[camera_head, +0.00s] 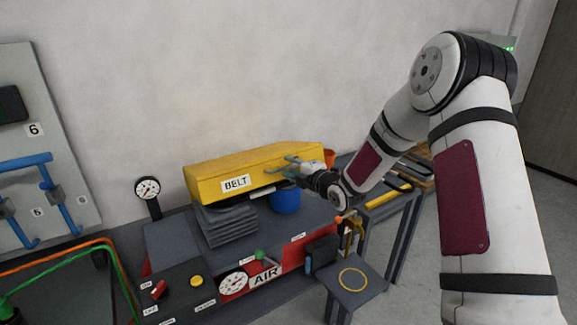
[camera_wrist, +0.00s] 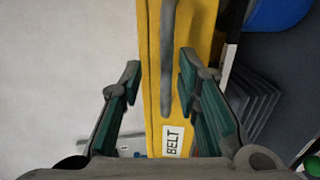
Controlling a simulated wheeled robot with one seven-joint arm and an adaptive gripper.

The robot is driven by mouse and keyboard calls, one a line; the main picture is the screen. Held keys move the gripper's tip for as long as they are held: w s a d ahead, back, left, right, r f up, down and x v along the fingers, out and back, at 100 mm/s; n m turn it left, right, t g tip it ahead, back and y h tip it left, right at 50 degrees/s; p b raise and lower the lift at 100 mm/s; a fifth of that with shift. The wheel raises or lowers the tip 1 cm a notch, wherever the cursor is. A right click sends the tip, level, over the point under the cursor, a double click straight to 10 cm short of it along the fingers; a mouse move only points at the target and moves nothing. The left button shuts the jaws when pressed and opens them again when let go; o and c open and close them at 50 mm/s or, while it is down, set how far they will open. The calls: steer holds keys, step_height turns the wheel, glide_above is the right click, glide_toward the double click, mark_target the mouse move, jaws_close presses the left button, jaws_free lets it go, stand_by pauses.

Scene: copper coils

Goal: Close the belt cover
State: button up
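The yellow belt cover (camera_head: 215,175) with its "BELT" label is against the wall above the machine, and it runs down the middle of the wrist view (camera_wrist: 205,25). A grey bar handle (camera_wrist: 167,65) shows on its face in the wrist view. My gripper (camera_head: 289,166) is at the right part of the cover's front. In the wrist view my gripper (camera_wrist: 160,66) is open, with one finger on each side of the handle. Contact between the fingers and the handle or cover cannot be told. In the head view my gripper partly hides the handle.
Below the cover are grey fins (camera_head: 228,225) and a blue cylinder (camera_head: 286,201). A pressure gauge (camera_head: 148,188) stands to the left. The red "AIR" panel (camera_head: 265,277) and a small stand with a yellow ring (camera_head: 352,292) are in front. An orange container (camera_head: 329,157) is at the right.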

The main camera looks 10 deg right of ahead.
steer(key=shift+x, duration=1.1)
jaws_close()
step_height(320, 180, down, 13)
steer(key=b, duration=0.2)
steer(key=shift+s+d+r+b, duration=0.2)
steer(key=shift+s+r+b, duration=0.1)
steer(key=shift+s, duration=0.2)
steer(key=shift+f, duration=0.1)
jaws_free()
steer(key=shift+f, duration=0.1)
